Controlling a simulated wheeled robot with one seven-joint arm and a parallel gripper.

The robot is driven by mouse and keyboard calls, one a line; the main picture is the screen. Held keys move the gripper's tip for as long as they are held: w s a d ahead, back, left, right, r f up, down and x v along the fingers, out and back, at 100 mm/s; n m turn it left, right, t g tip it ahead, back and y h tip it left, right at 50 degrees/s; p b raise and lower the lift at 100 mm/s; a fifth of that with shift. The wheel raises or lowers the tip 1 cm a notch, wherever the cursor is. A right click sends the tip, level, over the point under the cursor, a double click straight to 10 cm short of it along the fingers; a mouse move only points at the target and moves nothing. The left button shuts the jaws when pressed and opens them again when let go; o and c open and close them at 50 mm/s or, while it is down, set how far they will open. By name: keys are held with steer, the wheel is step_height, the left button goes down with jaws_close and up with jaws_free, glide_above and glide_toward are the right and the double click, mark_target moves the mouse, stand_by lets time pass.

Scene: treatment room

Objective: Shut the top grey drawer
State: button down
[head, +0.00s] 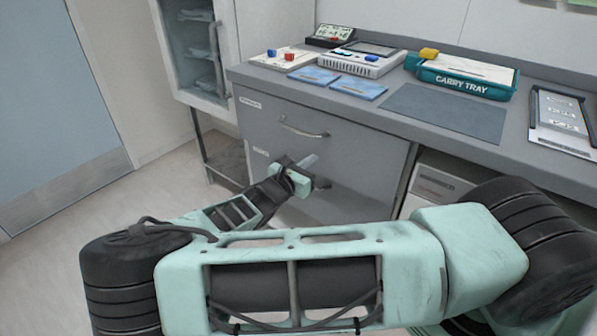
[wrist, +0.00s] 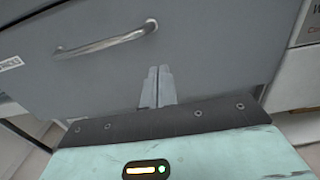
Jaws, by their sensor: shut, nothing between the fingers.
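The top grey drawer (head: 350,143) is the upper front of the grey cabinet, with a curved metal handle (head: 303,130) and a small label at its left. Its front looks close to flush under the counter edge, with no clear gap. My gripper (head: 311,160) is shut and empty, in front of the drawer fronts, below the upper handle. In the wrist view the closed fingers (wrist: 158,84) point at a grey front, right of and below a handle (wrist: 105,42). I cannot tell whether they touch it.
The counter (head: 300,93) carries blue cards, a white device (head: 360,62), a teal carry tray (head: 465,83), a grey mat (head: 445,113) and a clipboard. A glass-door cabinet (head: 200,50) stands at left. A white box (head: 437,187) sits under the counter. Floor at left is clear.

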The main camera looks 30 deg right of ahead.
mark_target(328, 146)
steer(key=x, duration=0.5)
steer(key=shift+w+d, duration=0.1)
steer(key=shift+d, duration=0.25)
steer(key=shift+d, duration=0.1)
steer(key=shift+p+x, duration=0.65)
steer(key=shift+x, duration=1.4)
steer(key=shift+r, duration=0.1)
